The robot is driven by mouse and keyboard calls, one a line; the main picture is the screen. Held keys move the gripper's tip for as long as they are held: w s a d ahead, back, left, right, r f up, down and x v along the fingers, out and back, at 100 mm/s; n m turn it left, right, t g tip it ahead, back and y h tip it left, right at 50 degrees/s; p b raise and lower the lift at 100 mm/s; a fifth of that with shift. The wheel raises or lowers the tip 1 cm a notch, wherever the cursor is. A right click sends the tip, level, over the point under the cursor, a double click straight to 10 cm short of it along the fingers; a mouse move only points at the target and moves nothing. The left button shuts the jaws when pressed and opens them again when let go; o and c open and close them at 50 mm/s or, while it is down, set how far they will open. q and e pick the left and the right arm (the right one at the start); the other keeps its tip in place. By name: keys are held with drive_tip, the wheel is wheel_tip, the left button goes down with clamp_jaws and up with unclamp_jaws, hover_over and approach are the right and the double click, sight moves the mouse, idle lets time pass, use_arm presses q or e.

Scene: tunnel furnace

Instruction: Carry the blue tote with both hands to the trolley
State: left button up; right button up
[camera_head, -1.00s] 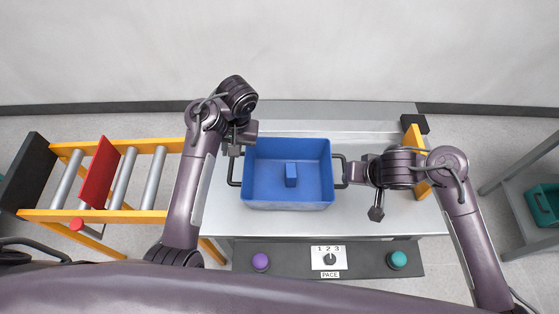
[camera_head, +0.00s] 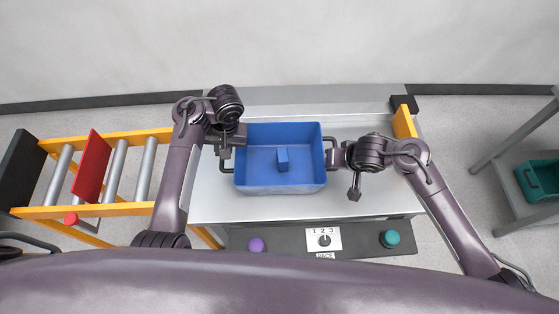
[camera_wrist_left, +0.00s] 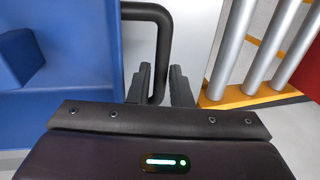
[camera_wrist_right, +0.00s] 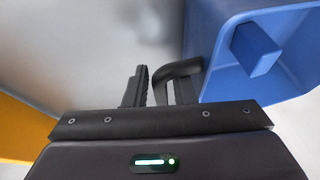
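The blue tote (camera_head: 300,182) sits over the grey worktop, with a small blue block (camera_head: 283,159) inside. It has a dark handle at each side. I cannot tell whether the tote is clear of the worktop. No trolley is clearly identifiable.
A roller conveyor (camera_head: 90,211) with yellow rails and a red plate (camera_head: 91,166) is at the left. A control panel (camera_head: 290,240) with buttons and a dial lies in front. A yellow guard (camera_head: 404,121) stands right. A grey rack (camera_head: 512,205) holding a teal bin (camera_head: 540,180) is far right.

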use_arm(q)
drive_tip(key=shift+a+f, duration=0.15)
drive_tip(key=shift+f, duration=0.5)
use_arm(e)
drive_tip(key=shift+w+a+f, duration=0.1)
drive_tip(key=shift+w+f, duration=0.2)
drive_tip(key=shift+f, duration=0.3)
use_arm(q)
clamp_jaws()
use_arm(e)
clamp_jaws()
use_arm(q)
drive_tip(key=shift+r, duration=0.1)
